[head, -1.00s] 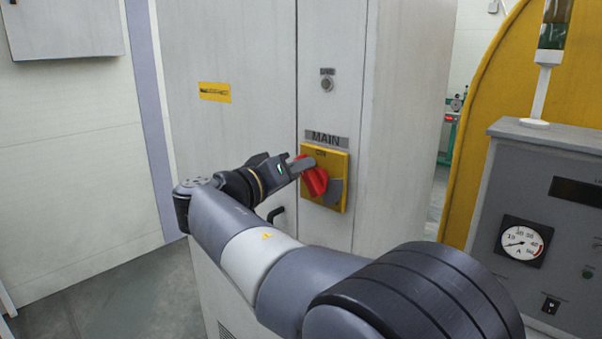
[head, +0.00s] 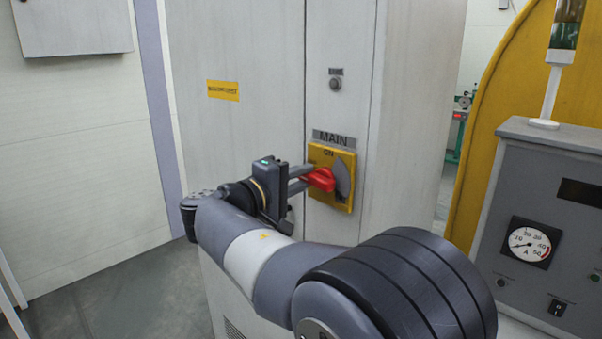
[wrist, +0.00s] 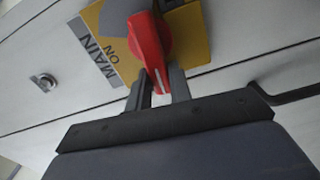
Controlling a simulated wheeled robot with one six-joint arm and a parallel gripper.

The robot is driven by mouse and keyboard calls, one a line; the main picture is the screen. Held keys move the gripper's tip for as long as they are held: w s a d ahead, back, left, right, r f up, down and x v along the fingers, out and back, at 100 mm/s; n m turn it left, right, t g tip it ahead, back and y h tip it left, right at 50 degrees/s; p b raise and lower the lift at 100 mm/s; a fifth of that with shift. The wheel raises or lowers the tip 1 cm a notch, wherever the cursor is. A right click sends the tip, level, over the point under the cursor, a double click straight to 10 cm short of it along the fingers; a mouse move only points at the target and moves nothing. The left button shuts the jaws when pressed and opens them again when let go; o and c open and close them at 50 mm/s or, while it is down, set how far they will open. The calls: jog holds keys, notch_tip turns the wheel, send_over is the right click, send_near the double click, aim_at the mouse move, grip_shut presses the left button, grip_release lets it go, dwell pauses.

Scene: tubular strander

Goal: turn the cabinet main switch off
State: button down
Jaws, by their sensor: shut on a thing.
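The main switch is a red rotary handle (head: 321,179) on a yellow plate (head: 318,154) with a grey disc behind it, under a "MAIN" label (head: 333,138) on the grey cabinet (head: 240,135). "ON" shows at the top of the plate. My gripper (head: 304,178) reaches it from the left and is shut on the red handle, which lies close to horizontal in the head view. In the wrist view the two fingers (wrist: 162,92) sit on either side of the end of the red handle (wrist: 151,48). The "OFF" marking is not visible.
A small round lock or knob (head: 335,84) sits above the label. A black door handle (wrist: 285,94) shows beside the gripper in the wrist view. A grey console (head: 545,190) with a gauge stands at the right, before a yellow guard (head: 497,105).

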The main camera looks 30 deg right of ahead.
jog(key=shift+f+n, duration=0.2)
jog(key=shift+n, duration=0.3)
jog(key=c, duration=1.3)
grip_release()
jog(key=b+v, duration=0.1)
jog(key=v, duration=1)
jog(key=shift+w+b, duration=0.1)
jog(key=shift+b, duration=0.3)
jog(key=shift+d, duration=0.1)
jog(key=p+x, duration=0.2)
jog(key=x, duration=0.8)
jog(key=shift+w+d, duration=0.1)
jog(key=shift+d, duration=0.25)
jog(key=shift+a, duration=0.1)
